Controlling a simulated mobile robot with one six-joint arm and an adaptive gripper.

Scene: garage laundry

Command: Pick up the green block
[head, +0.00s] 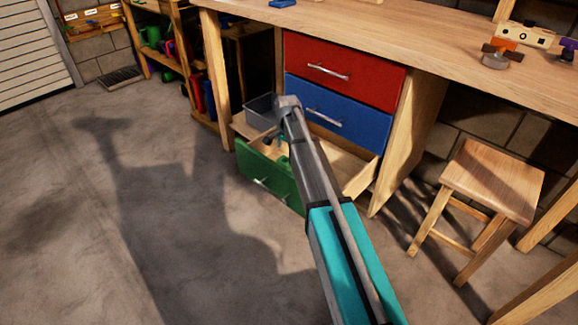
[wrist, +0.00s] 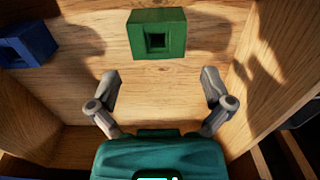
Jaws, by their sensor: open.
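The green block (wrist: 157,34) shows in the wrist view at the top middle, a square block with a dark square hole in its face. It lies on the wooden floor of an open drawer. My gripper (wrist: 160,88) is open and empty, its two fingers spread to either side below the block in the picture and apart from it. In the head view the open bottom drawer with a green front (head: 268,181) sits under the workbench, and my arm reaches over it. The arm hides much of the drawer, and I cannot make out the green block there.
A blue block (wrist: 28,44) lies at the left in the drawer. The wooden drawer walls stand close on both sides. Above are a shut blue drawer (head: 345,118) and a shut red drawer (head: 350,76). A wooden stool (head: 490,180) stands at the right. The floor at left is clear.

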